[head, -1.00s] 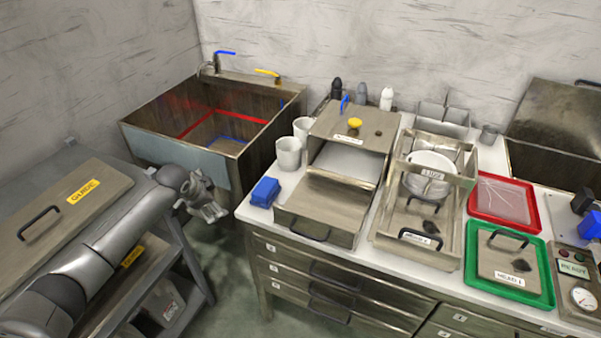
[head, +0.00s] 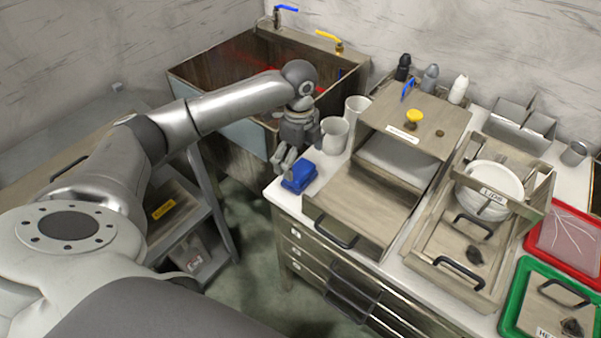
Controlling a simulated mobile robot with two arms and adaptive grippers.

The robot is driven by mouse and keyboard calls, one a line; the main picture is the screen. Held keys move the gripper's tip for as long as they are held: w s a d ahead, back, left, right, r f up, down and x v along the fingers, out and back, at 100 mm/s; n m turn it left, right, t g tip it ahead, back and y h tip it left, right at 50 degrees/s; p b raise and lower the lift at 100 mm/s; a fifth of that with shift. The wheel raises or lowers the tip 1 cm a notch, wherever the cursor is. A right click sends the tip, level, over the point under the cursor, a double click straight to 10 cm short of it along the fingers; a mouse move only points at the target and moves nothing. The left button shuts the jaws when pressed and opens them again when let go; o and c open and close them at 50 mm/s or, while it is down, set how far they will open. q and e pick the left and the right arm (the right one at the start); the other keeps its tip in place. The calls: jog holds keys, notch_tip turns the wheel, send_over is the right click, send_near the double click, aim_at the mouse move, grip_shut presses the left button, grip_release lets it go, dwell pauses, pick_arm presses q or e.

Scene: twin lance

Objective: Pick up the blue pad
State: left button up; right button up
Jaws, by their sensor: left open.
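The blue pad (head: 299,177) is a small blue block at the left front corner of the white counter top (head: 328,170). My left gripper (head: 284,166) points down just above and to the left of the pad, with its fingers apart and nothing seen between them. The fingers overlap the pad's left edge in the picture; I cannot tell whether they touch it. My right gripper is not in view.
White cups (head: 335,135) stand close behind the pad. A wooden box with an open front tray (head: 352,208) lies just right of it. A deep sink (head: 219,85) is behind the arm. Drawers (head: 330,262) are below the counter.

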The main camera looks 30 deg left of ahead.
aim_at(300, 169)
pick_arm(q)
jog(key=shift+f, duration=0.45)
jog(key=shift+w+f, duration=0.15)
jog(key=shift+f, duration=0.15)
jog(key=f, duration=0.2)
jog(key=f+p, duration=0.1)
jog(key=f, duration=0.1)
jog(key=shift+w+a+f, duration=0.15)
jog(key=shift+w+f, duration=0.05)
jog(key=shift+f, duration=0.3)
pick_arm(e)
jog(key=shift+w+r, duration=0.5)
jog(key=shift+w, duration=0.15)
pick_arm(q)
jog(key=shift+c, duration=0.4)
jog(key=c, duration=1)
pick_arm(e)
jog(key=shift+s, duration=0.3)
pick_arm(q)
jog(key=shift+r, duration=0.1)
